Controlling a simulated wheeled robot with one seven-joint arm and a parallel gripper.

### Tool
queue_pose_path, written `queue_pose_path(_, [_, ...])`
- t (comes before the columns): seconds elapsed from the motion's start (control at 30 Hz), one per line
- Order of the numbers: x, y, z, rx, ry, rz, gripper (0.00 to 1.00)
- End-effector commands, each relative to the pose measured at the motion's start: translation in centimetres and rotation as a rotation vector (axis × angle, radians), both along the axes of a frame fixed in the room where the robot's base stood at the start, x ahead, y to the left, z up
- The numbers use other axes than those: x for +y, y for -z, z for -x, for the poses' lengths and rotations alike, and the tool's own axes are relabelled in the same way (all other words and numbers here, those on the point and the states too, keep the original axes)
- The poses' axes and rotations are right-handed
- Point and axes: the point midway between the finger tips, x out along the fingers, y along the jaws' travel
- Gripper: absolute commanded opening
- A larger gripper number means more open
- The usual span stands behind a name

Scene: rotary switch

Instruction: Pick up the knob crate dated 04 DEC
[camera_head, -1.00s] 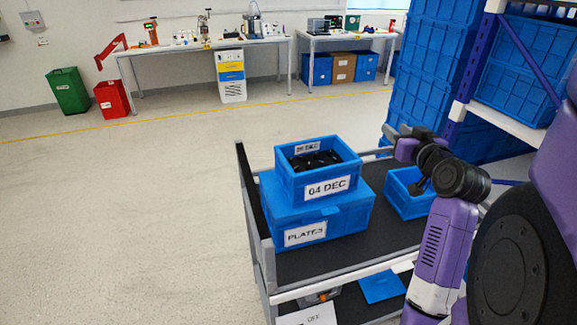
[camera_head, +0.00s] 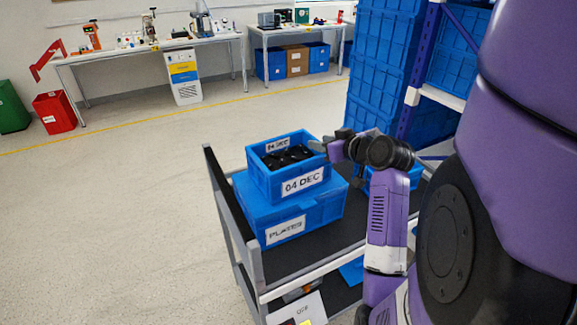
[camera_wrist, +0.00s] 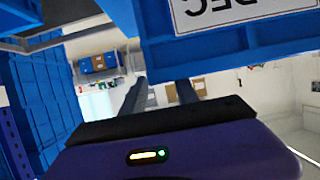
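The blue knob crate (camera_head: 289,178) has a white label reading 04 DEC and holds dark knobs. It sits on top of a blue lidded PLATES box (camera_head: 287,212) on a cart. My gripper (camera_head: 318,147) is at the crate's right rim in the head view. In the wrist view its two fingers (camera_wrist: 162,88) stand apart with a gap between them. There the crate's wall (camera_wrist: 228,55) shows upside down at the upper right, its label cut to DEC. I cannot tell whether a finger touches the crate.
The grey cart (camera_head: 262,272) has a raised left side rail and a lower shelf with a labelled item. Another blue crate (camera_head: 415,178) is partly hidden behind my arm. Stacked blue crates (camera_head: 382,70) and a shelf rack stand at the back right. The floor to the left is clear.

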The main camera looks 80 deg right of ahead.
Motion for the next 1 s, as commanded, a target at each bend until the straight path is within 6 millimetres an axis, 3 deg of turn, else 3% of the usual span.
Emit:
queue_pose_path(0.2, [-1.7, 1.0, -1.7, 0.0, 0.001, -0.001, 0.36])
queue_pose_path(0.47, [-2.0, 1.2, -1.9, 0.0, 0.002, 0.0, 0.36])
queue_pose_path(0.5, [-2.0, 1.2, -1.9, 0.0, 0.002, 0.0, 0.34])
queue_pose_path(0.7, [-2.0, 1.2, -1.9, 0.0, 0.002, 0.0, 0.0])
queue_pose_path(1.0, [-2.0, 1.2, -1.9, 0.0, 0.002, 0.0, 0.0])
